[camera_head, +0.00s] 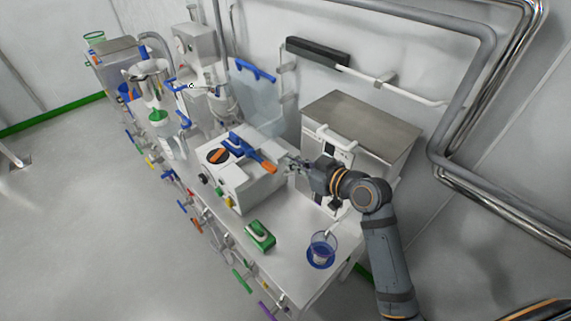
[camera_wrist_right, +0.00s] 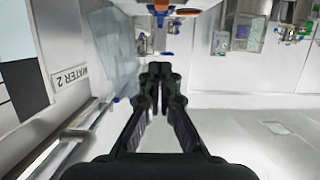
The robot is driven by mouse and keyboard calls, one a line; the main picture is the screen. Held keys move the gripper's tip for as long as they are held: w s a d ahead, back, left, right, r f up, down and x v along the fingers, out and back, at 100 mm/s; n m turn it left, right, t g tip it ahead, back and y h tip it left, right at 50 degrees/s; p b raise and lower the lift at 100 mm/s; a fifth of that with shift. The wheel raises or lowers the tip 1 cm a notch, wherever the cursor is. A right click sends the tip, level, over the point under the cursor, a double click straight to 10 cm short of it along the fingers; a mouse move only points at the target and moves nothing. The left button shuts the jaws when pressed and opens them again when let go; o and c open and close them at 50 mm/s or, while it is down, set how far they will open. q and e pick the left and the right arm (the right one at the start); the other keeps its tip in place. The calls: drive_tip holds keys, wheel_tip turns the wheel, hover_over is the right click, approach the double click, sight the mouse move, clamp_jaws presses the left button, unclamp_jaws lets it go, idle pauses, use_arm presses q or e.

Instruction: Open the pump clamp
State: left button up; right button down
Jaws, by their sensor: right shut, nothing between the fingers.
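The pump is a white box (camera_head: 240,190) on the bench, with a round black and orange dial on top. Its clamp is a blue bar (camera_head: 240,146) with an orange end (camera_head: 268,167), lying across the top of the pump. My right gripper (camera_head: 290,163) is shut and empty, just to the right of the orange end, and appears apart from it. In the right wrist view its fingers (camera_wrist_right: 153,75) are together, and blue and orange parts (camera_wrist_right: 163,14) show at the top edge. My left gripper is not in view.
A steel-topped cabinet (camera_head: 365,120) stands behind my right gripper. A green-and-white item (camera_head: 260,236) and a clear cup with a blue base (camera_head: 321,250) stand on the bench's near end. Pipes run along the wall. A steel vessel (camera_head: 150,85) stands farther left.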

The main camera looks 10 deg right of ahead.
drive_tip(key=b, duration=0.3)
hover_over(274, 169)
drive_tip(key=f, duration=0.3)
drive_tip(key=shift+w+a+f, duration=0.15)
drive_tip(key=shift+w+a, duration=0.1)
drive_tip(key=shift+a, duration=0.05)
wheel_tip(274, 169, down, 2)
drive_tip(key=shift+s+d+f+b, duration=0.1)
drive_tip(key=shift+s+d+b, duration=0.05)
drive_tip(key=shift+b, duration=0.95)
drive_tip(key=shift+s+d+f+b, duration=0.1)
drive_tip(key=shift+s+f+b, duration=0.05)
drive_tip(key=shift+f+b, duration=0.5)
